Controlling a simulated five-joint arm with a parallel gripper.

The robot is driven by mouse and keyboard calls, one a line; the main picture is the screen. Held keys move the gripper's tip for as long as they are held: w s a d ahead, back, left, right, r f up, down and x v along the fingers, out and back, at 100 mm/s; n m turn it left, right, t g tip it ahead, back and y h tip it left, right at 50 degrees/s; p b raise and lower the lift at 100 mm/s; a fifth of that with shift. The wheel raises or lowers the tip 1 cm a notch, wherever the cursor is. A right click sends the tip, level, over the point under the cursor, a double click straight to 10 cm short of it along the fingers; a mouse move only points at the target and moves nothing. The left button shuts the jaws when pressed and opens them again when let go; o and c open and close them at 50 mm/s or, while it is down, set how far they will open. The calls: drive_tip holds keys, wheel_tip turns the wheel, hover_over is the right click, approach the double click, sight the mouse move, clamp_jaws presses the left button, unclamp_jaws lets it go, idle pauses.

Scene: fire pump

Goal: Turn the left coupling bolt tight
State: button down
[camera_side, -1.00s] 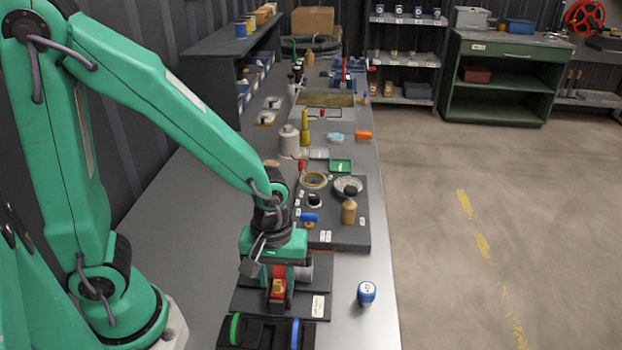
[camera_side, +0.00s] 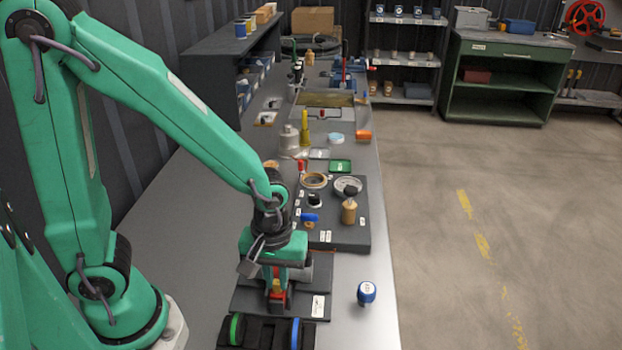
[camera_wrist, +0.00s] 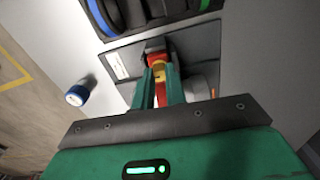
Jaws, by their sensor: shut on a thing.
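A red and yellow piece, apparently the left coupling bolt (camera_wrist: 159,74), sits on a dark base plate (camera_wrist: 121,66). In the wrist view the green fingers of my gripper (camera_wrist: 161,86) stand on either side of it and are shut on it. A grey round coupling part (camera_wrist: 197,89) lies just right of the fingers, partly hidden by them. In the side view my gripper (camera_side: 277,287) points down over the dark plate (camera_side: 317,307), with a little red and yellow showing at its jaws. The bolt's thread and seat are hidden.
A dark holder (camera_side: 264,333) with a green and a blue ring is in front. A dark panel with fittings (camera_side: 345,236) lies behind. The bench's right edge is near.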

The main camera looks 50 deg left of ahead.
drive_tip(key=m, duration=1.4)
drive_tip(key=shift+m, duration=0.4)
drive_tip(key=m, duration=1.3)
drive_tip(key=shift+m, duration=0.4)
